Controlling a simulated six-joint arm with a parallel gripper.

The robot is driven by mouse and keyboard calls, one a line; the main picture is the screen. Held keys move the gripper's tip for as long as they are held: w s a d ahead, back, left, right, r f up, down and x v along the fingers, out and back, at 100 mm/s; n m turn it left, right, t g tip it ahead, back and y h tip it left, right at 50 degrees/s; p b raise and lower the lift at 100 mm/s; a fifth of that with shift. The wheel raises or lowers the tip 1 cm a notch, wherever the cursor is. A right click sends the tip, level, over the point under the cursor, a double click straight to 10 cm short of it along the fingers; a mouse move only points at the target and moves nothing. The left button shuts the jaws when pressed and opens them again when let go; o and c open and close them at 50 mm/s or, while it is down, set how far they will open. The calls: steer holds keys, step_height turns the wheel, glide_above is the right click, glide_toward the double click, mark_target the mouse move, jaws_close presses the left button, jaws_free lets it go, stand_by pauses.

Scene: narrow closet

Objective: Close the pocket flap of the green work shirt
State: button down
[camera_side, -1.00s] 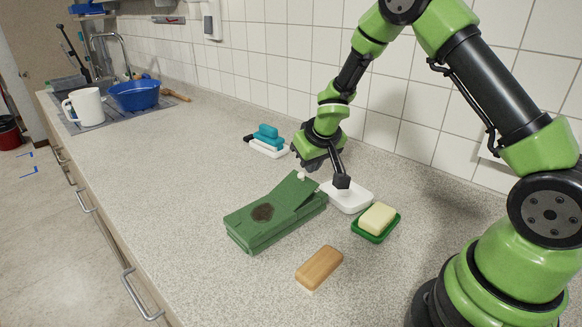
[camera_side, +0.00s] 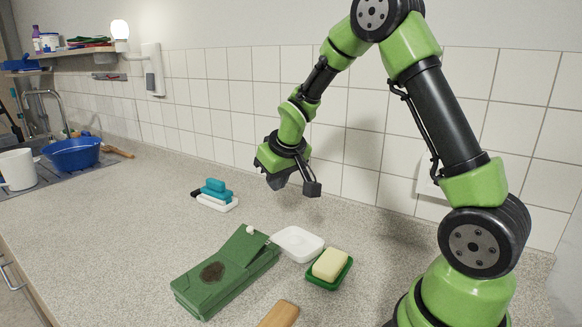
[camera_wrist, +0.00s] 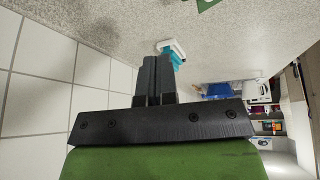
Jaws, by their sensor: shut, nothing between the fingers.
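The green work shirt (camera_side: 205,296) lies folded in a thick block on the counter, with a dark round stain (camera_side: 212,271) on top. Its pocket flap (camera_side: 243,247) is a green panel at the far right end. It appears tilted up from the shirt, with a white button (camera_side: 250,229) near its edge. My gripper (camera_side: 277,182) is in the air above and behind the shirt, well apart from it. In the wrist view the fingers (camera_wrist: 157,80) are together with nothing between them. A green patch at that view's top edge is too cut off to identify.
A white dish (camera_side: 298,244) stands close to the shirt's right end, beside a soap bar (camera_side: 330,263) in a green dish (camera_side: 343,278). A wooden-coloured block (camera_side: 279,314) is at the front. A teal brush (camera_side: 215,188) lies behind left. The tiled wall (camera_side: 230,95) bounds the back.

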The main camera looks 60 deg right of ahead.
step_height(320, 180, up, 2)
steer(key=s+d, duration=0.2)
steer(key=d, duration=0.1)
steer(key=n+g+h, duration=0.1)
steer(key=n+g, duration=0.1)
steer(key=g, duration=0.3)
glide_toward(250, 228)
steer(key=x, duration=0.7)
steer(key=shift+d+f, duration=0.1)
steer(key=shift+f, duration=0.15)
